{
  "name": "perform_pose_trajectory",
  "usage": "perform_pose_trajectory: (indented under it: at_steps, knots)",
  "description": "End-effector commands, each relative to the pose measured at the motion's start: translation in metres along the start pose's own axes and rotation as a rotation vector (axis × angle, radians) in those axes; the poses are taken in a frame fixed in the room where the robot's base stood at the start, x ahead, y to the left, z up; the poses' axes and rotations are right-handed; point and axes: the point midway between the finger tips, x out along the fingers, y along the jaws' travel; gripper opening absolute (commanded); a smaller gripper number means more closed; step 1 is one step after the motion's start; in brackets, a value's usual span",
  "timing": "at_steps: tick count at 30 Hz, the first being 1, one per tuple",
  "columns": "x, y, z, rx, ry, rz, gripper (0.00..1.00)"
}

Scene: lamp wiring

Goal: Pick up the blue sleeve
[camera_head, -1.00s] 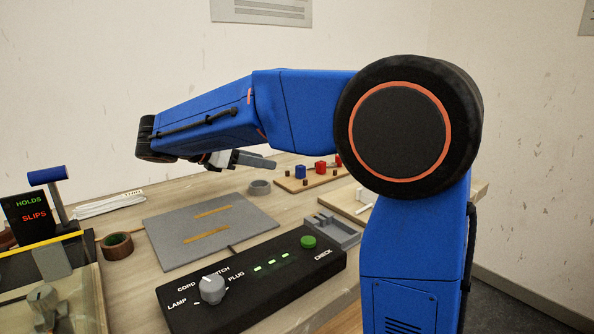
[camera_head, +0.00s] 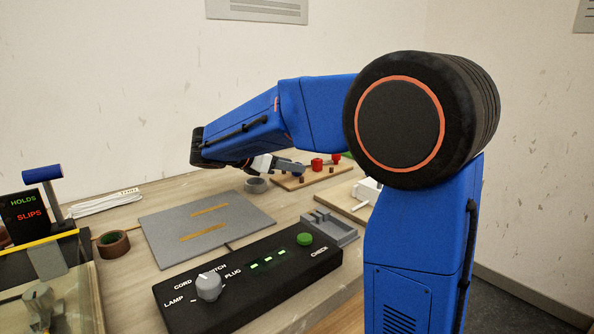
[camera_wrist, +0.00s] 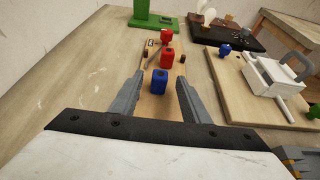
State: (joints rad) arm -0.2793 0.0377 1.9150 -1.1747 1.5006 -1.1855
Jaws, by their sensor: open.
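The blue sleeve (camera_wrist: 159,81) stands on a narrow wooden board in the wrist view. It is the nearest of several small blocks in a row there. My gripper (camera_wrist: 158,90) is open, with one grey finger to the left of the blue sleeve and one to the right. The jaws look empty, and I cannot tell how far the fingertips are above the board. In the head view my gripper (camera_head: 284,166) is low over the left part of the board (camera_head: 290,184) and largely hides the blue sleeve.
Two red blocks (camera_wrist: 166,35) stand behind the blue sleeve on the same board. A wider board with a white box (camera_wrist: 275,77) and a small blue piece (camera_wrist: 225,50) lies to the right. A grey mat (camera_head: 208,228) and a black check box (camera_head: 250,285) lie nearer.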

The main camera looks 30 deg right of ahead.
Motion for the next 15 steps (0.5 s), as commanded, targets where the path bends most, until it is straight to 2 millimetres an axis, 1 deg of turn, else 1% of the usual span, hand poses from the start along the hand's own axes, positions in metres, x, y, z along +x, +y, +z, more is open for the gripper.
perform_pose_trajectory:
  at_steps: [3, 7, 9, 15]
  knots:
    - [0.018, 0.000, 0.001, 0.000, 0.000, -0.003, 0.42]
    - [0.033, 0.000, 0.001, 0.000, -0.001, -0.002, 0.42]
    - [0.036, 0.000, 0.001, 0.000, -0.001, -0.001, 0.42]
    - [0.036, 0.000, 0.001, 0.000, -0.001, 0.000, 0.42]
